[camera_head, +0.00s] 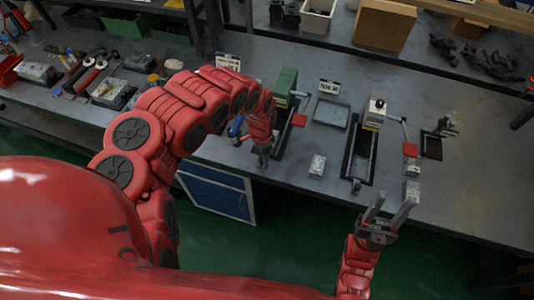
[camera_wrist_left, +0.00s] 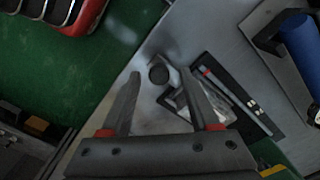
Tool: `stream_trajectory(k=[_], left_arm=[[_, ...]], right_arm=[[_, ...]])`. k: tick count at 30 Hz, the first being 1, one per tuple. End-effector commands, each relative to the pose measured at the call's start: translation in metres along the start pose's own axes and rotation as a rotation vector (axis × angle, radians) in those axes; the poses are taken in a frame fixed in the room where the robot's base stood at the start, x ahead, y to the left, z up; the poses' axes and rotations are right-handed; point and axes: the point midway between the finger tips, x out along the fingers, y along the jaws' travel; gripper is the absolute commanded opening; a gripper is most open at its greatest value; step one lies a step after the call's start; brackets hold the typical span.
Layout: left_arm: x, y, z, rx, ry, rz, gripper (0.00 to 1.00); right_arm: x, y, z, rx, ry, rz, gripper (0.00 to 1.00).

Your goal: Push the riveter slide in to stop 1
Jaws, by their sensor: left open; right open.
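Two slide fixtures stand on the grey bench in the head view. The left one has a green block (camera_head: 286,82) and a dark rail frame, partly hidden by my left arm. The right one has a pale, yellow-based block with a black knob (camera_head: 376,108) and a long black rail (camera_head: 358,160). I cannot tell which is the riveter. My left gripper (camera_head: 263,158) is at the left fixture's near end. In the left wrist view it (camera_wrist_left: 160,73) is open, with a dark round knob (camera_wrist_left: 158,74) between its fingertips. My right gripper (camera_head: 390,205) is open and empty near the bench's front edge.
Red plates (camera_head: 299,120) (camera_head: 410,149) and small grey blocks (camera_head: 317,165) (camera_head: 412,190) stand near the fixtures. A grey tray (camera_head: 331,113) lies between the fixtures. A blue cabinet (camera_head: 216,192) is under the bench.

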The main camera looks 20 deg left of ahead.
Motion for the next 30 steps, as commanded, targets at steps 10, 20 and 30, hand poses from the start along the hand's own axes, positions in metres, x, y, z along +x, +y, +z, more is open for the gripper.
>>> stream_trajectory(k=[10,20,30], left_arm=[[0.0019,0.0004,0.0014,0.000,0.001,0.000,0.53],[0.0020,0.0005,0.0014,-0.001,0.000,0.000,0.00],[0.0020,0.0005,0.0014,-0.001,0.000,0.000,0.00]], right_arm=[[-0.0003,0.0000,0.0000,0.000,0.000,0.000,0.50],[-0.0005,0.0000,0.0001,0.000,0.000,0.000,0.50],[-0.0004,-0.0001,0.0000,0.000,0.000,0.000,0.50]])
